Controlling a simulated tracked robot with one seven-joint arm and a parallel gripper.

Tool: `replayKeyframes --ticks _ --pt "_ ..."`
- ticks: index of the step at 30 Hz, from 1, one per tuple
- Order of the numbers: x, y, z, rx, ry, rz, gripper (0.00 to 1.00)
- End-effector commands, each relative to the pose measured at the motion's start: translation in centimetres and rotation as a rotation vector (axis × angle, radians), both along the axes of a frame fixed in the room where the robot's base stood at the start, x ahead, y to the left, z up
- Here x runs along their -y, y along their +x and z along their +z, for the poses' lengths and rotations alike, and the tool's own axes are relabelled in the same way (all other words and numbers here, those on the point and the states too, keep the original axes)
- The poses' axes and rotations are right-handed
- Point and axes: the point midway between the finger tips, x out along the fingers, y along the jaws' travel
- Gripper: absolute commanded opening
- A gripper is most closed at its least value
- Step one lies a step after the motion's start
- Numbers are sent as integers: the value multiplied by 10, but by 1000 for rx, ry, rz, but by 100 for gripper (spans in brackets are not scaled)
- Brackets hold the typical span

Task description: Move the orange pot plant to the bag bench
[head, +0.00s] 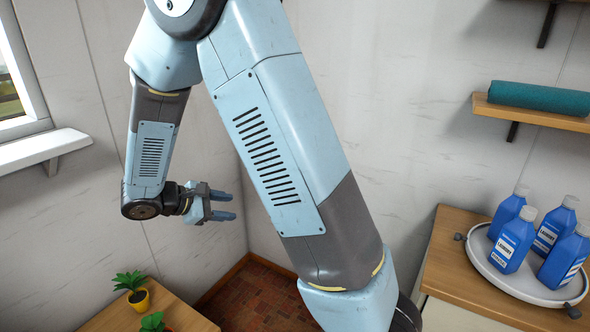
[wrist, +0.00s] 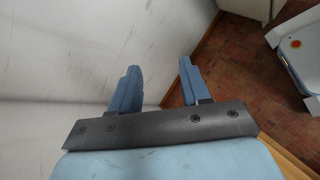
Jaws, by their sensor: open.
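Two small green plants stand on a wooden surface (head: 184,319) at the lower left of the head view. The farther plant (head: 131,287) is in a yellow pot. The nearer plant (head: 152,321) is cut off by the bottom edge, so I cannot tell its pot's colour. No pot is clearly orange. My gripper (head: 224,205) is open and empty, up in the air to the right of and above the plants, its fingers pointing right. Its two fingers (wrist: 157,82) show apart in the wrist view, with nothing between them. I cannot identify a bag bench.
At the right a wooden-topped cabinet (head: 452,240) carries a round tray (head: 497,278) with several blue bottles (head: 508,212). A shelf (head: 545,115) above holds a teal roll (head: 540,97). A white window sill (head: 40,148) juts out at the left. Brick-tiled floor (head: 250,295) shows between the furniture.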

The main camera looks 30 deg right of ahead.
Motion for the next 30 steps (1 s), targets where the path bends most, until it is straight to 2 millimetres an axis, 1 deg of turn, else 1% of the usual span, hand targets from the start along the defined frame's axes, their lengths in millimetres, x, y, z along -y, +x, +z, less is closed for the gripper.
replayKeyframes --ticks 1,3,12,21,30 --pt "11 -7 12 18 45 -44 46" --pt "24 -16 26 40 105 -99 46" --pt "66 -63 74 147 369 -318 46" --pt "92 -112 113 293 637 -501 46" --pt "103 -160 146 477 905 -645 46"
